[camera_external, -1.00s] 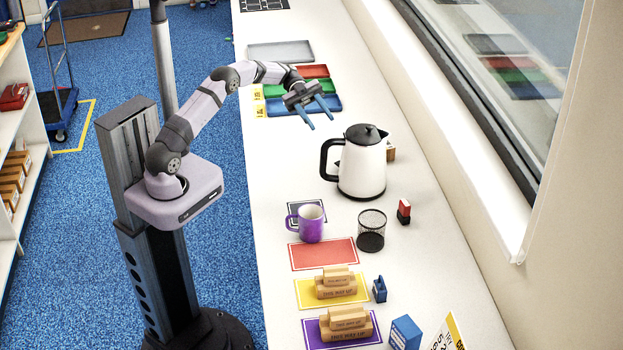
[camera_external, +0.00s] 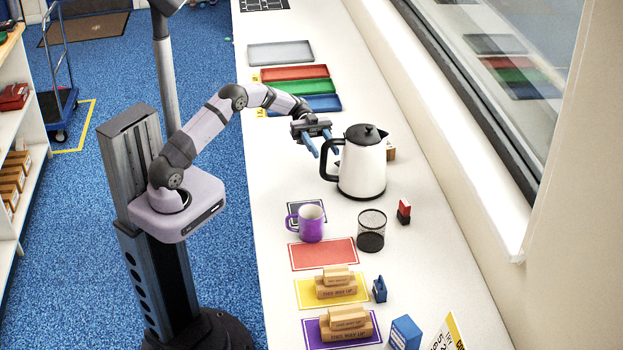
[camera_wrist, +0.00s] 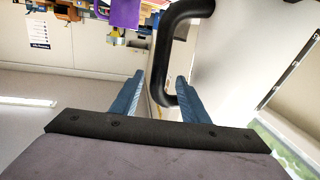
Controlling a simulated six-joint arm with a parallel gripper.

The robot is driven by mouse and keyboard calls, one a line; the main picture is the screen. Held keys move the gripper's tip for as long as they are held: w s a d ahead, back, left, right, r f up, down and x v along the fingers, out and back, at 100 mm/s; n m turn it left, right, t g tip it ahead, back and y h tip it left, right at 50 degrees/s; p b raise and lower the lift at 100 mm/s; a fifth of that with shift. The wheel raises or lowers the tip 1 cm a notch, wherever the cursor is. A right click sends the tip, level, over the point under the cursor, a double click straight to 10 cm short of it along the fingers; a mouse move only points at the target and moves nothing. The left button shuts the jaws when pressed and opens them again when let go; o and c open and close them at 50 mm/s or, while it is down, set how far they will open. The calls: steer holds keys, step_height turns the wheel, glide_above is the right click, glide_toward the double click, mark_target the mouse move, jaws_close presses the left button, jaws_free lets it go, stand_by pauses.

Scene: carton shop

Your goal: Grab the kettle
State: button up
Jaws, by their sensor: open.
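The kettle (camera_external: 365,168) is white with a black lid, black base ring and black handle (camera_external: 326,160). It stands upright on the white counter, its handle toward the left. My gripper (camera_external: 328,152) is open at the handle. In the wrist view the black handle (camera_wrist: 165,60) comes down between the two blue fingers of my gripper (camera_wrist: 158,85), nearer the right finger. I cannot tell whether a finger touches it. The white kettle body (camera_wrist: 225,65) fills the space right of the handle.
A purple mug (camera_external: 311,224) and a black mesh cup (camera_external: 371,232) stand in front of the kettle. A small brown block (camera_external: 391,153) is partly hidden behind it. Red, green and blue trays (camera_external: 308,88) lie behind my gripper. The window wall bounds the right side.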

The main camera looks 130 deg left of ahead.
mark_target(326, 152)
steer(key=shift+r+p+x, duration=0.15)
steer(key=shift+p+x, duration=0.4)
steer(key=shift+x, duration=0.45)
steer(key=shift+r+p+x, duration=0.15)
steer(key=shift+p+x, duration=0.4)
steer(key=shift+x, duration=0.5)
steer(key=shift+w+d+f, duration=0.15)
steer(key=shift+w+d, duration=0.25)
steer(key=shift+w, duration=0.1)
jaws_close()
